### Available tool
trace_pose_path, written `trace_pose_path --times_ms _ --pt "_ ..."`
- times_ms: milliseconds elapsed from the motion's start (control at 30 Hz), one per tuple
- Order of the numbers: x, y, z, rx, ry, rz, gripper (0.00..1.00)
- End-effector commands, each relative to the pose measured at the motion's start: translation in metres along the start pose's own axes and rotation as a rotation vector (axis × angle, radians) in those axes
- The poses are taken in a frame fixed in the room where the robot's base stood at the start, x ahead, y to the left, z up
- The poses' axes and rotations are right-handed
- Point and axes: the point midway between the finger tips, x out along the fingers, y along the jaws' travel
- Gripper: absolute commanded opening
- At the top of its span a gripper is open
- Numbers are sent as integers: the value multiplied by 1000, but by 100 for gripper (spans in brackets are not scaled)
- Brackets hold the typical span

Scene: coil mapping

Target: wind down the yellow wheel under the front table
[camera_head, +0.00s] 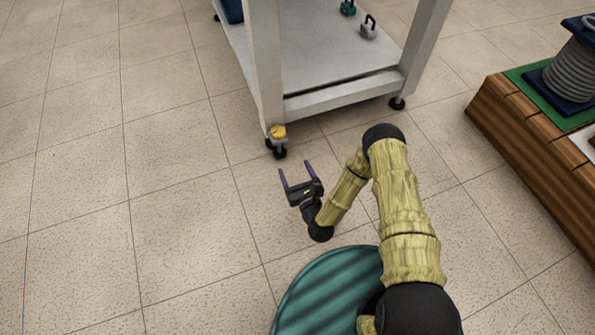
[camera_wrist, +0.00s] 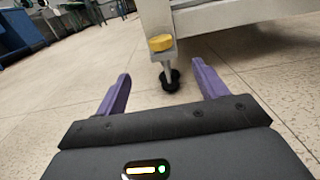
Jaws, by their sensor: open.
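The yellow wheel (camera_head: 278,132) sits low on the near left leg of the white table (camera_head: 262,70), just above a black foot. In the wrist view the yellow wheel (camera_wrist: 161,43) shows above the black foot (camera_wrist: 169,80), ahead of the jaws and between them. My gripper (camera_head: 295,172) is open and empty, with two purple fingers pointing up toward the table leg. It is short of the wheel, with a gap of bare floor between in the head view. The fingers also show apart in the wrist view (camera_wrist: 160,78).
A wooden platform (camera_head: 535,145) with a green top and a cable spool (camera_head: 575,75) stands at the right. The table's lower shelf (camera_head: 320,45) carries small padlock-like items (camera_head: 368,28). The tiled floor at the left is clear.

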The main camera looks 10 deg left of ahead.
Motion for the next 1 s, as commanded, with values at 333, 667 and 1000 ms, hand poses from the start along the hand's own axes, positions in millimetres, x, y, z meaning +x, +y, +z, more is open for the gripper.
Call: trace_pose_path --times_ms 333,667,1000 --pt "-17 0 0 0 -1 0 71" --pt "-9 -3 12 -68 18 22 71" --pt "27 -34 92 -659 196 213 71"
